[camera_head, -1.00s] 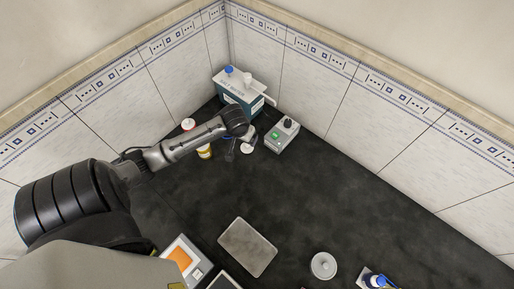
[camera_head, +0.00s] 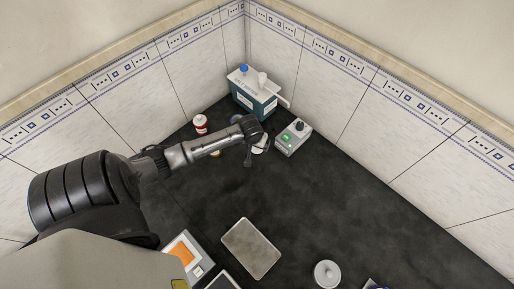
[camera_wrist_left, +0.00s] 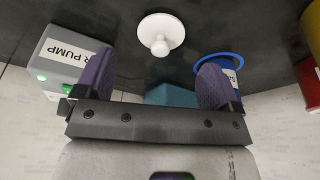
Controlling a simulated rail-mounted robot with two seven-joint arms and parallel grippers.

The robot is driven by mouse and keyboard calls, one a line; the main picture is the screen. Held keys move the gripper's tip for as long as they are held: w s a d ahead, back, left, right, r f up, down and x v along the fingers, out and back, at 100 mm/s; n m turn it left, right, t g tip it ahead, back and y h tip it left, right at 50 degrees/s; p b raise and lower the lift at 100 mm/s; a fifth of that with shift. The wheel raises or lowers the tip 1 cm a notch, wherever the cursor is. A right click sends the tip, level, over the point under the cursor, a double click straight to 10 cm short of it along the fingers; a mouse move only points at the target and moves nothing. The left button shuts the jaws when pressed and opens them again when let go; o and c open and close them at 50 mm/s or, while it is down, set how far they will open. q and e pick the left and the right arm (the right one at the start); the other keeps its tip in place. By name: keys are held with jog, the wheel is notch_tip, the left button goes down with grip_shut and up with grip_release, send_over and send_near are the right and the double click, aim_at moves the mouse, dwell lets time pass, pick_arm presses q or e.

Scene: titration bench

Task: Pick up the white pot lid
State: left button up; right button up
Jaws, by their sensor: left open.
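The white pot lid (camera_wrist_left: 160,36) is a round white disc with a small knob, lying on the dark bench in the left wrist view. In the head view it (camera_head: 259,146) is a small white patch partly hidden by my left gripper (camera_head: 250,152). In the left wrist view my left gripper (camera_wrist_left: 155,76) is open and empty, its two purple-padded fingers apart. The lid shows beyond the fingertips, between their lines, and is not held. My right gripper is in neither view.
A pump box (camera_wrist_left: 65,62) with a green light stands beside the lid, also in the head view (camera_head: 293,137). A blue-rimmed container (camera_wrist_left: 220,63) is on the other side. A teal-and-white box (camera_head: 254,97) and a red-and-white jar (camera_head: 200,124) are behind. Open bench (camera_head: 310,200) lies in front.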

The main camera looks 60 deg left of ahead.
pick_arm(q)
jog(key=shift+b+x, duration=0.35)
jog(key=shift+x, duration=2.15)
jog(key=shift+w+a, duration=0.15)
jog(key=shift+c, duration=0.2)
jog(key=c, duration=0.9)
